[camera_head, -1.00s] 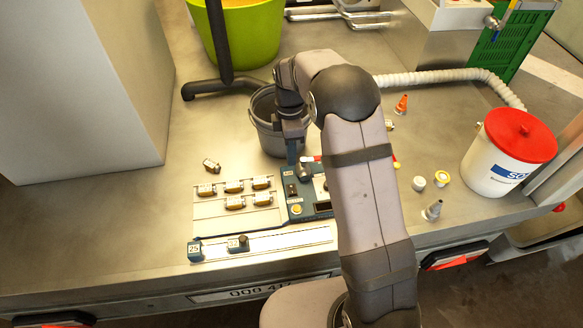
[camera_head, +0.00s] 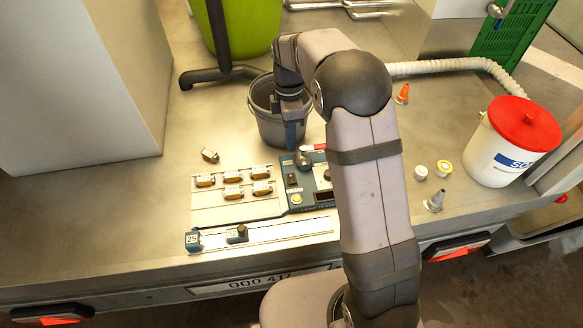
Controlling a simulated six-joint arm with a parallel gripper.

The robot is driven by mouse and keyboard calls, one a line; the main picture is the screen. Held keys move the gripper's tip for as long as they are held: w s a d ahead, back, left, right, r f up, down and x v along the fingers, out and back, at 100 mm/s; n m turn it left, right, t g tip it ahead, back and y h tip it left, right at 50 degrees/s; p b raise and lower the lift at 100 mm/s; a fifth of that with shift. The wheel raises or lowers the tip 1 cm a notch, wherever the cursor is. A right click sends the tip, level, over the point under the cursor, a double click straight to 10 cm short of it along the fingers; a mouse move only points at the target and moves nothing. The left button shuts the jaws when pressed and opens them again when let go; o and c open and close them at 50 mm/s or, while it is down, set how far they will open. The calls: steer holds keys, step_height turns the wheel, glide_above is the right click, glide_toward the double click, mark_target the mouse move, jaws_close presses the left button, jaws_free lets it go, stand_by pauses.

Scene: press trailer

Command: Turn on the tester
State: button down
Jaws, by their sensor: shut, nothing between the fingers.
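The tester appears to be the dark blue panel (camera_head: 308,187) at the middle of the bench, beside a rack of small cylinders. A black switch (camera_head: 292,180), a yellow round button (camera_head: 296,198) and a dark grey knob (camera_head: 303,160) show on it. My arm hides its right part. Whether it is on cannot be told. My gripper (camera_head: 291,146) points down at the panel's far edge, in front of the grey bucket. It is shut and empty. Contact with the panel cannot be made out.
The cylinder rack (camera_head: 232,208) and a slide rail (camera_head: 275,236) lie left and in front. A grey bucket (camera_head: 262,118) stands behind my gripper. The bench's left front is clear.

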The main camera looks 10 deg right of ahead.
mark_target(291, 179)
stand_by(0.3)
steer(key=f+p, duration=0.1)
steer(key=f, duration=0.3)
steer(key=s+f+p, duration=0.1)
steer(key=f, duration=0.4)
steer(key=f+p, duration=0.1)
steer(key=f, duration=0.4)
steer(key=shift+s, duration=0.3)
steer(key=shift+s+f, duration=0.2)
steer(key=shift+w, duration=0.15)
steer(key=shift+w+r, duration=0.1)
steer(key=shift+w, duration=0.7)
steer(key=shift+r, duration=0.2)
